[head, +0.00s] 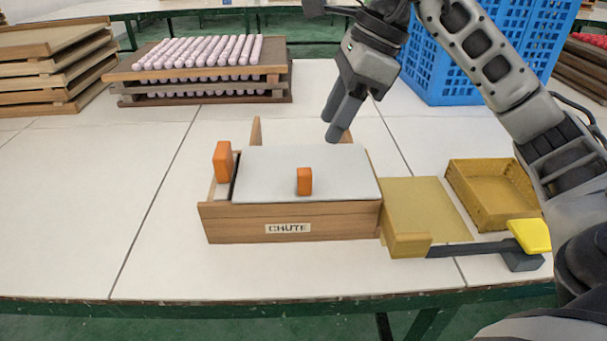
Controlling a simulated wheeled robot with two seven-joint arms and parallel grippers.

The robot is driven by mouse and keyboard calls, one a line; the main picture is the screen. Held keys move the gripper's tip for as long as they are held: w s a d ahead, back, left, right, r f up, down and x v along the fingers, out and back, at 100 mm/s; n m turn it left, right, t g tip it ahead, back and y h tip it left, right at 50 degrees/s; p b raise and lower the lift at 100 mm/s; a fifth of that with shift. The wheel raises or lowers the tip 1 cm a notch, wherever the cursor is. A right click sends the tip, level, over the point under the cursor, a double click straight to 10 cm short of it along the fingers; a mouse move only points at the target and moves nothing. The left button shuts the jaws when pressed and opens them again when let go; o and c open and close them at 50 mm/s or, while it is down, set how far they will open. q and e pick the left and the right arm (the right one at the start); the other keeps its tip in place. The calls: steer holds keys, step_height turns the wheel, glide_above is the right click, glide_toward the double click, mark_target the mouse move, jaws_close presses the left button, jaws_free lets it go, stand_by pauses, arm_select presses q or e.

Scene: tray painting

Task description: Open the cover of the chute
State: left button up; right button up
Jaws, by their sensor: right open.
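The chute (235,224) is a wooden box labelled CHUTE in the middle of the table. Its pale grey cover (270,170) lies flat over the top, with a small orange handle (304,181) near its front edge. Another orange block (222,162) stands upright at the chute's left side. My right gripper (333,129) points down above the back part of the cover, behind the orange handle and apart from it as far as I can see. Its fingers hold nothing visible. My left gripper is not in view.
A yellowish tray (420,205) adjoins the chute's right side, with a dark bar and yellow lever (532,236) beside it. An empty yellow bin (490,215) sits further right. Stacked trays of pink rolls (200,75), wooden trays (45,75) and a blue crate (450,75) stand behind. The left tabletop is clear.

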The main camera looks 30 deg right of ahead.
mark_target(306, 171)
steer(key=b+x, duration=0.1)
steer(key=x, duration=1)
steer(key=shift+f, duration=0.15)
